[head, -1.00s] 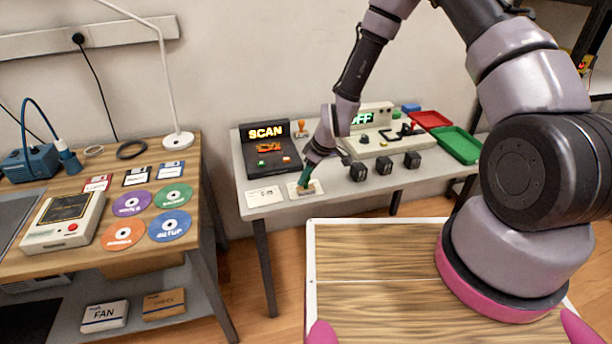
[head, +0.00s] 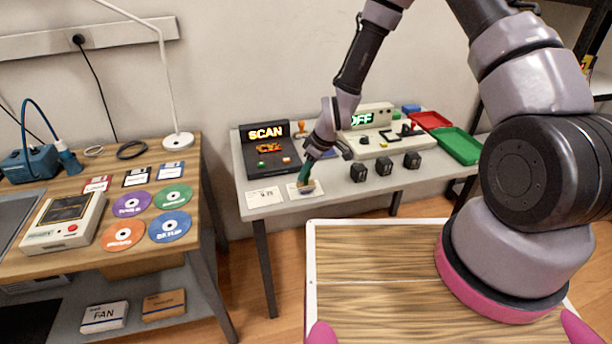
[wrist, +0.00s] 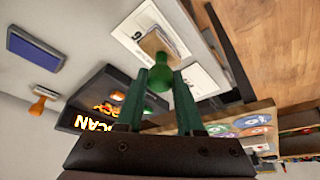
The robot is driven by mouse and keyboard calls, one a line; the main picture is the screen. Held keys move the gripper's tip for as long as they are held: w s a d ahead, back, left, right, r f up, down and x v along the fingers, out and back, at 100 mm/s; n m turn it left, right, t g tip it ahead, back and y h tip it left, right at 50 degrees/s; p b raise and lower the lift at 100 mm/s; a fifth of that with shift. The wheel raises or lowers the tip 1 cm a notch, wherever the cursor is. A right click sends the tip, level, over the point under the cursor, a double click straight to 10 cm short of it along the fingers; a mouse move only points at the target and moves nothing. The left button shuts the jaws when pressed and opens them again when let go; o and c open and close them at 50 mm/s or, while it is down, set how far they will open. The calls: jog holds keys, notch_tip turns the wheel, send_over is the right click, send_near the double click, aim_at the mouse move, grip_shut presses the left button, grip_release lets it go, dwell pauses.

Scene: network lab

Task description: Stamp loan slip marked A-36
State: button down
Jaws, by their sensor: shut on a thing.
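My gripper (wrist: 163,85) is shut on the green knob of a hand stamp (wrist: 164,68) with a pale wooden base. In the head view my gripper (head: 306,176) is over the right one of two white slips near the front edge of the grey table. The right slip (head: 291,190) is partly covered by the stamp; it also shows in the wrist view (wrist: 128,35). A dark patch lies under the stamp; I cannot tell shadow from ink. The left slip (head: 263,196) lies flat beside it. The slips' markings are too small to read surely.
A black SCAN unit (head: 264,158) stands behind the slips. An orange-handled stamp (wrist: 41,98) and a blue pad (wrist: 36,48) are at the back. Several black cubes (head: 384,166) stand to the right, before a console reading OFF (head: 372,142). Red and green trays (head: 457,146) lie farther right.

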jog(key=shift+r, duration=2.45)
jog(key=shift+w, duration=0.1)
